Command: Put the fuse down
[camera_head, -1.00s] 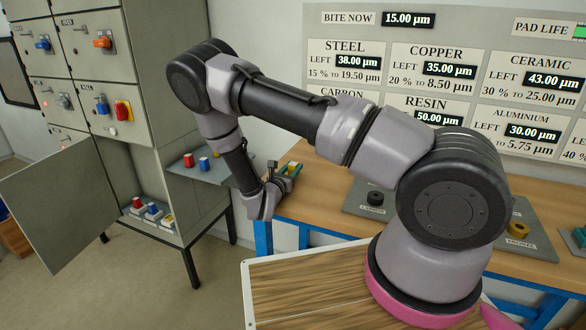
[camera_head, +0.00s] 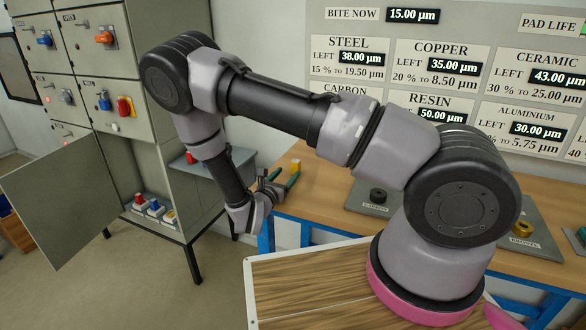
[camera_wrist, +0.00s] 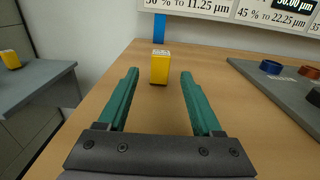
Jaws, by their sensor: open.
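A yellow fuse (camera_wrist: 160,69) with a pale top stands upright on the wooden bench top (camera_wrist: 163,119) in the wrist view. My gripper (camera_wrist: 159,80) is open, its two green fingers spread apart and nothing between them. The fuse is just beyond the fingertips, in line with the gap, and appears clear of both fingers. In the head view the fuse (camera_head: 295,164) shows as a small yellow block just past my gripper (camera_head: 284,184), near the bench's left end.
A grey shelf (camera_head: 228,167) with blue, red and yellow fuses adjoins the cabinet at left. More fuses stand in the open cabinet compartment (camera_head: 153,205). A grey plate (camera_wrist: 283,92) with rings lies on the bench at right. Bench around the fuse is clear.

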